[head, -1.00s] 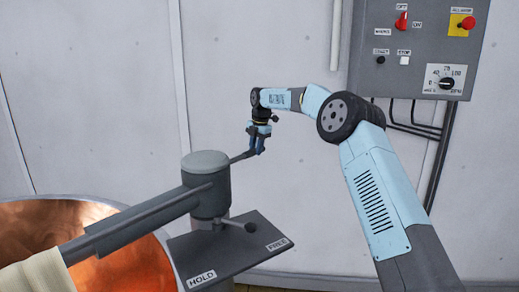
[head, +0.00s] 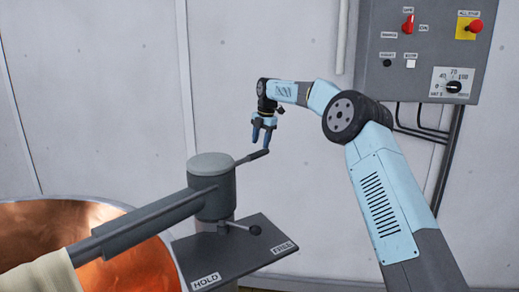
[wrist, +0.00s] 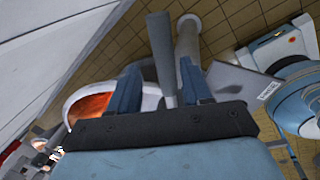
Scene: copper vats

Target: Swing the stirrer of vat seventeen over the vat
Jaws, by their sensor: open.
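The stirrer's grey arm (head: 150,222) runs from its capped post (head: 212,185) down left to a cream part (head: 45,275) at the picture's edge. In the head view it crosses the copper vat (head: 125,265); the stirrer's lower end is out of view. A grey handle (head: 250,158) sticks out right from the post. My gripper (head: 262,143) is open, pointing down just above the handle's outer end. In the wrist view a grey bar (wrist: 160,45), seemingly the handle, shows between the open fingers. A black-knobbed lever (head: 255,230) under the post points towards FREE.
A plate (head: 235,258) below the post is marked HOLD and FREE. A grey control box (head: 420,70) with a red knob and red push button hangs on the wall at upper right. The vat rim (head: 75,197) is at lower left.

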